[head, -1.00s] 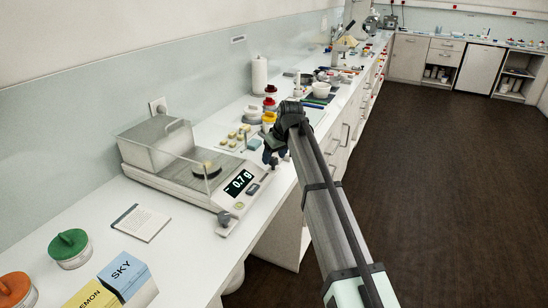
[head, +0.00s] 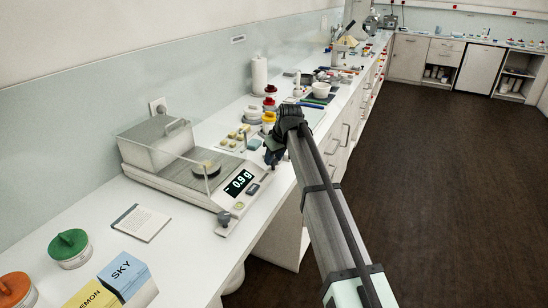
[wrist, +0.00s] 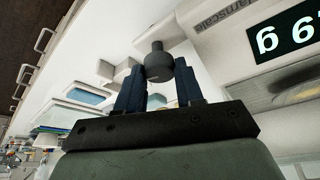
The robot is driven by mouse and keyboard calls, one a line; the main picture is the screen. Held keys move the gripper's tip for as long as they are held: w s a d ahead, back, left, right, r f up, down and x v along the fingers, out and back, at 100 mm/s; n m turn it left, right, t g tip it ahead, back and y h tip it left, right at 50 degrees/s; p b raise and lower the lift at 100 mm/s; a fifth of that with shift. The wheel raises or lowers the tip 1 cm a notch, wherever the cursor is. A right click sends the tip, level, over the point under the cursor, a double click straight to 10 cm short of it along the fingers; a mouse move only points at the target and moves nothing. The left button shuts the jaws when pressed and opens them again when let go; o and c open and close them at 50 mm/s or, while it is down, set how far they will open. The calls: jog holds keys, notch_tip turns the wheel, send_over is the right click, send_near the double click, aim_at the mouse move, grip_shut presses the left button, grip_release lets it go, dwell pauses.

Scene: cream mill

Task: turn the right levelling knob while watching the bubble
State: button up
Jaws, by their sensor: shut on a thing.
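The balance (head: 180,182) stands on the bench, its display (head: 238,183) reading about -0.9 g. The right levelling knob (wrist: 158,66), dark grey and round, sits between the two blue fingers of my gripper (wrist: 159,88) in the wrist view, which is shut on it. In the head view my gripper (head: 271,156) is at the balance's right front corner and hides that knob. The left levelling knob (head: 224,218) shows at the near front corner. A small round spot (head: 239,205) on the front panel may be the bubble level; no bubble position can be made out.
A white card (head: 141,222), a green-lidded jar (head: 70,247) and a blue SKY box (head: 127,275) stand nearer. Jars with red and yellow lids (head: 269,110) stand beyond. Open floor lies right of the bench.

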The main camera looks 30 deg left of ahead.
jog(key=shift+c, duration=0.4)
jog(key=shift+m+t, duration=0.3)
jog(key=shift+m, duration=0.6)
jog(key=o, duration=1)
jog(key=shift+o, duration=0.2)
jog(key=v, duration=1.4)
jog(key=shift+a, duration=0.25)
